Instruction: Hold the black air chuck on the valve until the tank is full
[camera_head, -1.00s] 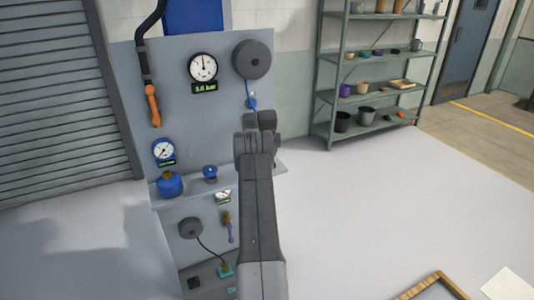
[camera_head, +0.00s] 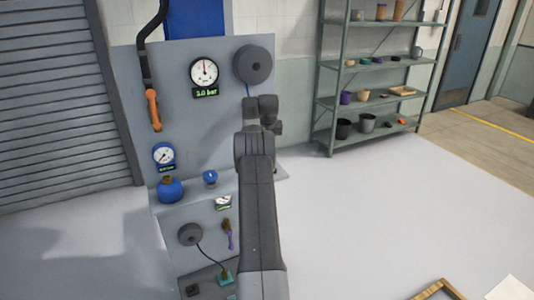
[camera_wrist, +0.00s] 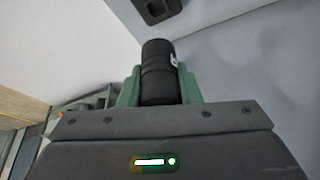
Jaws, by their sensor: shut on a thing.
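My gripper (camera_wrist: 158,82) is shut on the black air chuck (camera_wrist: 158,62), a ribbed black cylinder between its green fingers in the wrist view. In the head view my arm hides the gripper and the chuck. A blue tank (camera_head: 170,190) stands on the panel's ledge under a blue-rimmed gauge (camera_head: 163,154). A white dial gauge (camera_head: 204,72) with a green digital readout (camera_head: 206,92) hangs higher up; the readout seems to say 3.0 bar. I cannot see a valve touching the chuck.
A round grey reel (camera_head: 253,64) with a blue line is on the grey panel. An orange-handled tool (camera_head: 153,110) hangs at left. A blue knob (camera_head: 210,177) stands on the ledge. A lower reel (camera_head: 190,234) and a purple-handled brush (camera_head: 228,234) are below. Shelving (camera_head: 372,73) stands behind right.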

